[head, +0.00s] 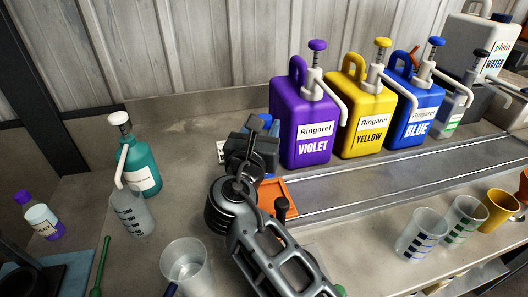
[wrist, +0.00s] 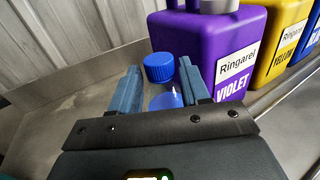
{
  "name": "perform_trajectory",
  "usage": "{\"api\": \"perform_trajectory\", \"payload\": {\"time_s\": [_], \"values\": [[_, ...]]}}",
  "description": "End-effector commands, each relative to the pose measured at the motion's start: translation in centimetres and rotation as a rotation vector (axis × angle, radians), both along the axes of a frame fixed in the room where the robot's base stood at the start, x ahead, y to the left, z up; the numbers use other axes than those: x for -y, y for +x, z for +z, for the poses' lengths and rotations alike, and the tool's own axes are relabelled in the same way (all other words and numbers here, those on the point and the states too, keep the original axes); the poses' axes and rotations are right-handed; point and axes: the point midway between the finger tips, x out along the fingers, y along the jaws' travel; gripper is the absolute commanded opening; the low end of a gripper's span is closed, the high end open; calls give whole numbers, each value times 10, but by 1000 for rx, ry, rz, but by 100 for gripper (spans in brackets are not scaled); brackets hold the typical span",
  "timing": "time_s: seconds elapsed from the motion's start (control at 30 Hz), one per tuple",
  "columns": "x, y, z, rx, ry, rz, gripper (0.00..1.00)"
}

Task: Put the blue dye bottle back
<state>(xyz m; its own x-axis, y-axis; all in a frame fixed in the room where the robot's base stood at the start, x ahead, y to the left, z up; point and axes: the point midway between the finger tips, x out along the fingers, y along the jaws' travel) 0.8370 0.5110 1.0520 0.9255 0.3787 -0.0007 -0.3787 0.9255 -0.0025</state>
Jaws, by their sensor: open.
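My gripper (head: 262,130) is open in front of the violet jug's left side. In the wrist view, its two blue-grey fingers (wrist: 160,72) stand apart. A ribbed blue cap (wrist: 158,67) shows between and beyond the fingertips. A rounded blue top with a pale tip (wrist: 166,100) shows nearer, between the fingers. Their lower parts are hidden by the gripper, so I cannot tell whether they belong to one bottle or two. In the head view only bits of blue show behind the gripper. A large blue jug labelled BLUE (head: 414,115) stands upright at the right.
Violet (head: 300,125) and yellow (head: 362,115) jugs stand close to my gripper's right. An orange tray (head: 285,190) lies beside it. A teal pump bottle (head: 141,165), clear cup (head: 186,265) and small violet bottle (head: 41,220) stand left.

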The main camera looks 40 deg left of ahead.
Motion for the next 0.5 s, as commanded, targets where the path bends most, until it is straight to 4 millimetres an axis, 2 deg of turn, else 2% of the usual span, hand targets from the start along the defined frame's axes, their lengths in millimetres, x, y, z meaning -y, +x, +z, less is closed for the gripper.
{"api": "perform_trajectory", "payload": {"time_s": [0.1,0.23,0.5], "values": [[-7,18,2,3,-2,0,46],[-12,30,1,2,-1,-1,46],[-14,35,1,0,1,0,46]]}}
